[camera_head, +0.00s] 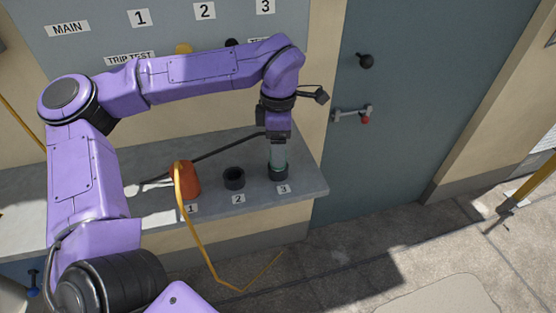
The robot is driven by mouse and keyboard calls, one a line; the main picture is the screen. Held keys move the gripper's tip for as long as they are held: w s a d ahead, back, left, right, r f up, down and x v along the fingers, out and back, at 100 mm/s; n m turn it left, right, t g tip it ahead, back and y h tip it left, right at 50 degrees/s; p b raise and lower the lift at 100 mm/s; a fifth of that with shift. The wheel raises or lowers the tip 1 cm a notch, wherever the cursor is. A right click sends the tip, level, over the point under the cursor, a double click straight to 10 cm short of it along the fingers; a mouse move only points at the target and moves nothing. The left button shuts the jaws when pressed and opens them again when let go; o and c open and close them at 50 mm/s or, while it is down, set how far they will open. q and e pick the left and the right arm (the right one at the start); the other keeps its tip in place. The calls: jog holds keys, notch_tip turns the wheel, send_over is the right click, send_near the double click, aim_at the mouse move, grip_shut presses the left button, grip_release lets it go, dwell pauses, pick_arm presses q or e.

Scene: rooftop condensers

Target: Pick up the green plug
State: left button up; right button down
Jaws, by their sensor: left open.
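The green plug (279,165) stands upright in the black socket (278,176) at label 3, near the right end of the grey ledge. Only its lower part shows clearly as green; its upper part is pale and hard to tell from the fingertips. My left gripper (278,150) points straight down right over the plug, with its jaws open. I cannot tell whether the fingers touch the plug. My right gripper is out of view.
An orange plug (187,179) with a yellow cable sits at label 1. An empty-looking black socket (234,178) is at label 2. The ledge (308,186) ends just right of socket 3.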

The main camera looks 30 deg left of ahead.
pick_arm(q)
jog(key=f, duration=0.1)
jog(key=w+f, duration=0.1)
jog(key=f, duration=0.1)
jog(key=shift+a, duration=0.1)
jog(key=shift+s+f, duration=0.1)
jog(key=shift+s, duration=0.35)
jog(key=shift+c, duration=0.3)
jog(key=shift+w, duration=0.15)
jog(key=c, duration=1.1)
jog(key=shift+r, duration=0.2)
